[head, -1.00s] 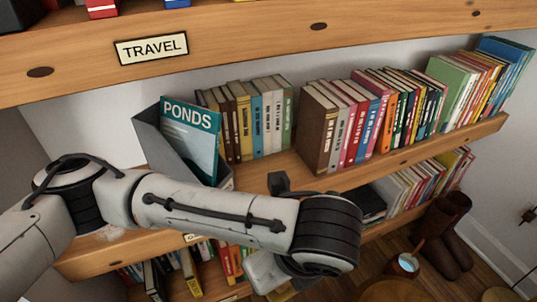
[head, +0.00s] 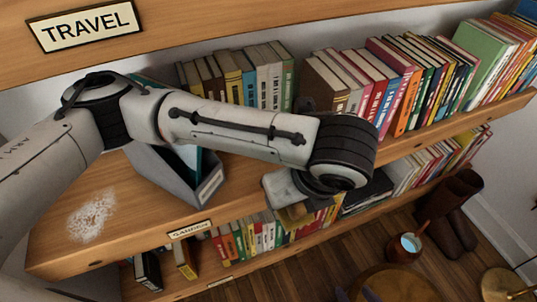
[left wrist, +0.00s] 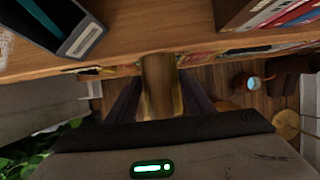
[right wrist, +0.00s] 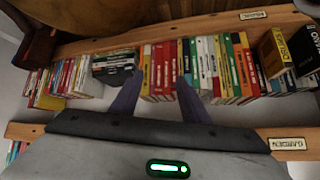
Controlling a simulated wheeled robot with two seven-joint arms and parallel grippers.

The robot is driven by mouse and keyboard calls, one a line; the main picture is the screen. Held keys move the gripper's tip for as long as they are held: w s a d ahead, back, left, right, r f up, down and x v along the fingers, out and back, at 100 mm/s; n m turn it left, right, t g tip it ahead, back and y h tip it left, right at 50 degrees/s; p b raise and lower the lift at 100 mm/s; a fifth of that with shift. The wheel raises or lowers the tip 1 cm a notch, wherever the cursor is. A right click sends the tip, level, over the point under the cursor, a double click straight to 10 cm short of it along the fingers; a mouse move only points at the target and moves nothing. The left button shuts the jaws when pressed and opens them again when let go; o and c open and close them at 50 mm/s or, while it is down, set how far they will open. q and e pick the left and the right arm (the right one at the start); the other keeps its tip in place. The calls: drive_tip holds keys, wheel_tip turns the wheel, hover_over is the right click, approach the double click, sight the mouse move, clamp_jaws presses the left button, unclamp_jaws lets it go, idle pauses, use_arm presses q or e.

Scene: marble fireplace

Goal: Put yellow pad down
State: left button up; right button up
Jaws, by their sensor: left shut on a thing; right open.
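The yellow pad (left wrist: 160,88) is brownish yellow and upright between the fingers of my left gripper (left wrist: 160,100) in the left wrist view. The gripper is shut on it, just off the front edge of the wooden shelf (left wrist: 120,73). In the head view a small yellowish part (head: 296,214) shows below the left arm's end; the fingers are hidden there. A white powdery patch (head: 91,216) lies on the bare left part of the shelf. My right gripper (right wrist: 157,90) is open and empty in front of lower-shelf books in the right wrist view.
A grey holder (head: 207,187) stands on the shelf, partly behind my left arm. Rows of books (head: 415,75) fill the shelf to the right. Boots (head: 450,210) and a mug (head: 409,244) are at the lower right.

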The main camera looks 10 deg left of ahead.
use_arm(q)
drive_tip(key=w+a, duration=0.2)
drive_tip(key=w, duration=0.2)
drive_tip(key=w+a+b, duration=0.1)
drive_tip(key=w+a, duration=0.4)
drive_tip(key=w, duration=0.2)
drive_tip(key=shift+w+a+b, duration=0.3)
drive_tip(key=shift+b, duration=0.1)
drive_tip(key=shift+w+a, duration=0.1)
drive_tip(key=shift+w, duration=0.05)
drive_tip(key=shift+f, duration=0.35)
wheel_tip(320, 180, down, 2)
drive_tip(key=shift+f+b, duration=0.15)
drive_tip(key=shift+b, duration=0.45)
drive_tip(key=shift+f, duration=0.3)
use_arm(e)
drive_tip(key=shift+w+a+f+m+t, duration=0.1)
drive_tip(key=shift+w+a+m+t, duration=0.25)
drive_tip(key=shift+a, duration=0.1)
use_arm(q)
drive_tip(key=o, duration=1.1)
use_arm(e)
drive_tip(key=shift+f, duration=0.15)
